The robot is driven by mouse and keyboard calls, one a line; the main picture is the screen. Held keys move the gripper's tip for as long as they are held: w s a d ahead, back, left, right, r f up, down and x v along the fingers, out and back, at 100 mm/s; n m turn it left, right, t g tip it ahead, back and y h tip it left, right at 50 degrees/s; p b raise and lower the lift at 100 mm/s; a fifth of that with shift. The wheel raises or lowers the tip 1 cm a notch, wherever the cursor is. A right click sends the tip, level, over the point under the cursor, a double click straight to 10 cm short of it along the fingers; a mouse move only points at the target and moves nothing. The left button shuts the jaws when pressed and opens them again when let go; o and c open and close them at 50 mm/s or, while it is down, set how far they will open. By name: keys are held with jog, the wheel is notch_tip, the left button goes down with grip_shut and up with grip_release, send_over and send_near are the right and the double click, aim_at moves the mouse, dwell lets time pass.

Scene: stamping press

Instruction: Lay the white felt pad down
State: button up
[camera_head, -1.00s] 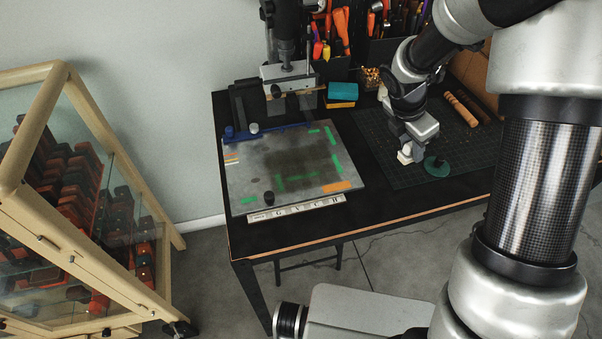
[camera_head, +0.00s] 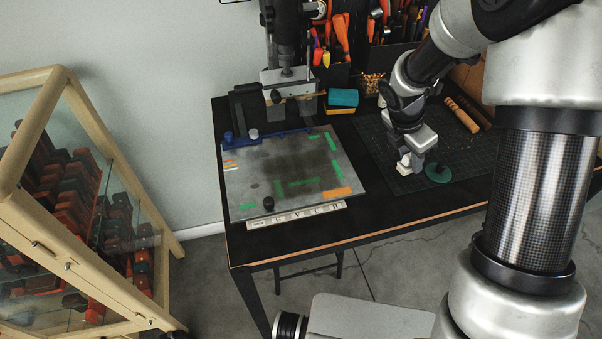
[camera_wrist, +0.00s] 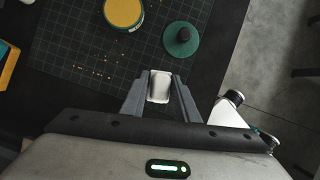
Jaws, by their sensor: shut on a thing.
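My gripper (camera_head: 406,164) is low over the dark cutting mat (camera_head: 466,138), at the right part of the bench. It is shut on a small white piece, which I take for the white felt pad (camera_head: 404,167). In the wrist view the white felt pad (camera_wrist: 160,86) is upright between the two grey fingers of my gripper (camera_wrist: 161,88). Its lower part is hidden by the gripper body. I cannot tell whether it touches the mat.
A green disc with a dark knob (camera_head: 438,173) lies just right of my gripper. The wrist view shows a yellow round pad (camera_wrist: 123,11) and scattered orange bits. A metal plate (camera_head: 240,180) with green and orange strips lies left. A press (camera_head: 287,80) stands behind it.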

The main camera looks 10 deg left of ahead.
jog(key=shift+f+b, duration=0.9)
jog(key=shift+f, duration=0.55)
jog(key=o, duration=1.1)
jog(key=p+v, duration=0.2)
jog(key=v, duration=1.5)
jog(key=shift+s+r, duration=0.15)
jog(key=shift+r, duration=0.1)
jog(key=s+d+r+m+t+y+p, duration=0.1)
jog(key=s+r+m+p, duration=0.1)
jog(key=s+r+m, duration=0.3)
jog(key=s+d+r+m+t+y+p, duration=0.1)
jog(key=s+r+m, duration=0.3)
jog(key=s+m, duration=0.5)
jog(key=s+d+r+m+t+y+p, duration=0.1)
jog(key=s+r+m, duration=0.4)
jog(key=m, duration=0.6)
jog(key=shift+s+d+r+m+y+p, duration=0.2)
jog(key=shift+s+d+p, duration=0.25)
jog(key=shift+s, duration=0.15)
jog(key=shift+s+d+r+m+y+p, duration=0.1)
jog(key=shift+s+d+r+m+p, duration=0.1)
jog(key=shift+s+d+p, duration=0.3)
